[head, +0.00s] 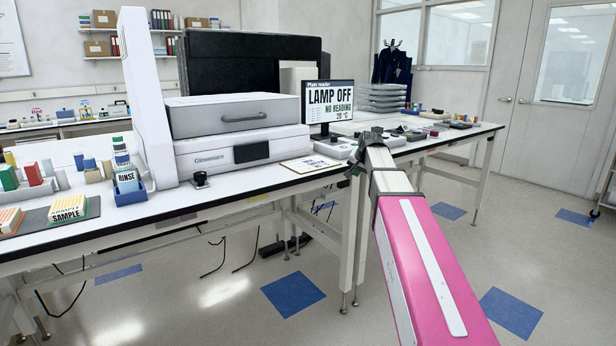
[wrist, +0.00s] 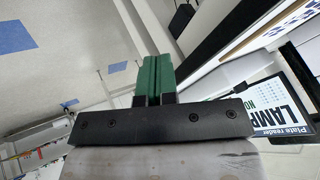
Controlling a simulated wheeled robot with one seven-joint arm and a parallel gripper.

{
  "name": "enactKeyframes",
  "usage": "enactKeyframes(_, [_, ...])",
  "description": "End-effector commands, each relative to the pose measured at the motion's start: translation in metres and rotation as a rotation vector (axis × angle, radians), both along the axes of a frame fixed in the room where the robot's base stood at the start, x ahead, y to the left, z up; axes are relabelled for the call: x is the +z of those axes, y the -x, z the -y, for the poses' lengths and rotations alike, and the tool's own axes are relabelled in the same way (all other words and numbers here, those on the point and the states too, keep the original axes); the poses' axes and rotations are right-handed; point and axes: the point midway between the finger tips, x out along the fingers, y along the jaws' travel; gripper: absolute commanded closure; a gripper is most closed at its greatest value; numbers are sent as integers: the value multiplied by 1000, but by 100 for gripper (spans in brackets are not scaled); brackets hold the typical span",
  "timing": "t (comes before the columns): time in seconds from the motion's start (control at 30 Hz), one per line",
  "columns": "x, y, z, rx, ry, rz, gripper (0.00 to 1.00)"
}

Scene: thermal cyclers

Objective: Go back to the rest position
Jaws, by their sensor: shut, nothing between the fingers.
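My gripper shows in the wrist view (wrist: 154,80) with its two green fingers together and nothing between them. In the head view my pink and white arm reaches up from the bottom right, and the dark gripper end (head: 356,160) is at the front edge of the bench (head: 240,198). It appears in front of the bench, just right of a clipboard (head: 308,163); the exact gap to the edge cannot be told. The plate reader screen (head: 330,101) reads "LAMP OFF, NO READING, 20 °C". It also shows tilted at the right of the wrist view (wrist: 285,108).
A large grey and white instrument (head: 240,150) stands on the bench. A blue rinse bottle holder (head: 130,190) and sample boxes (head: 68,208) are at the left. Small items and stacked trays (head: 382,98) are at the far right.

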Motion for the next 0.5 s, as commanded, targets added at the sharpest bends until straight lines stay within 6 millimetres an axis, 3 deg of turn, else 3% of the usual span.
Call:
enactKeyframes(0.03, [-24, 15, -1, 15, 14, -28, 100])
enactKeyframes(0.2, [-99, 58, -3, 78, 72, -121, 100])
enactKeyframes(0.5, [-214, 148, -4, 203, 161, -289, 100])
